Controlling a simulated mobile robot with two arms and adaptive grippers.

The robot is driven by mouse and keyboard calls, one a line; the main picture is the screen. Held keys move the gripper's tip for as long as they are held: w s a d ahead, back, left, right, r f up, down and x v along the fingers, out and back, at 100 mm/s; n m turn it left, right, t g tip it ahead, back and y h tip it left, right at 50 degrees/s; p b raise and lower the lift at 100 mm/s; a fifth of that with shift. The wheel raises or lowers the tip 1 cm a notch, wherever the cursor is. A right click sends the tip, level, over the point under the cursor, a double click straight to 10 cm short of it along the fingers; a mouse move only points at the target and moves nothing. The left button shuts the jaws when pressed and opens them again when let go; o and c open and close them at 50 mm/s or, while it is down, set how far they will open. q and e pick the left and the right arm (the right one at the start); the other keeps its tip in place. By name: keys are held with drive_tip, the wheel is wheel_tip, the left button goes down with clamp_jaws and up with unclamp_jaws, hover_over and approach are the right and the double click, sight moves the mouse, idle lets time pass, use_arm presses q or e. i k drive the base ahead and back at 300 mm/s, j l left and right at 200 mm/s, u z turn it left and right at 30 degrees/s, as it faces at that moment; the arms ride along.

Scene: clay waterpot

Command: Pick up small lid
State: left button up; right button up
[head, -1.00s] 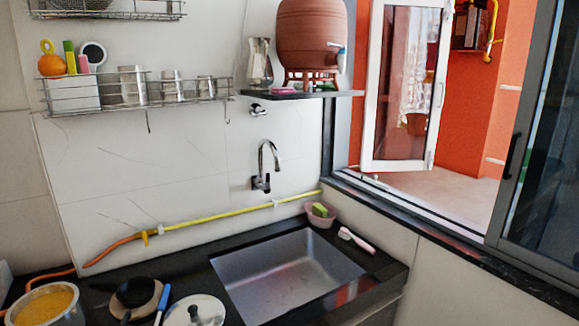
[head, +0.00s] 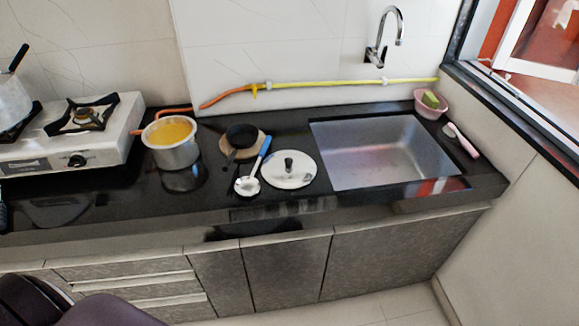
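A round, pale lid (head: 291,176) with a dark knob lies flat on the black counter, left of the sink. A blue-handled ladle (head: 248,186) lies close against its left side. No other lid is clear to me. Neither of my grippers can be made out in the head view. A dark rounded part of my own body shows at the lower left, well away from the lid.
A pot of yellow liquid (head: 173,150) and a small black pan (head: 242,135) on a round board stand left of the lid. A stove (head: 108,136) is farther left. The sink (head: 375,155) is to the right. Cabinets (head: 275,272) run below the counter.

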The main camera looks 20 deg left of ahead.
sight(283, 169)
drive_tip(key=u, duration=1.55)
drive_tip(key=i+j+z, duration=0.3)
drive_tip(key=j+z, duration=0.25)
drive_tip(key=j, duration=0.15)
drive_tip(key=i+j+z, duration=0.15)
drive_tip(key=j+z, duration=0.15)
drive_tip(key=j, duration=0.15)
drive_tip(key=j+z, duration=0.3)
drive_tip(key=i+j, duration=0.05)
drive_tip(key=j, duration=0.05)
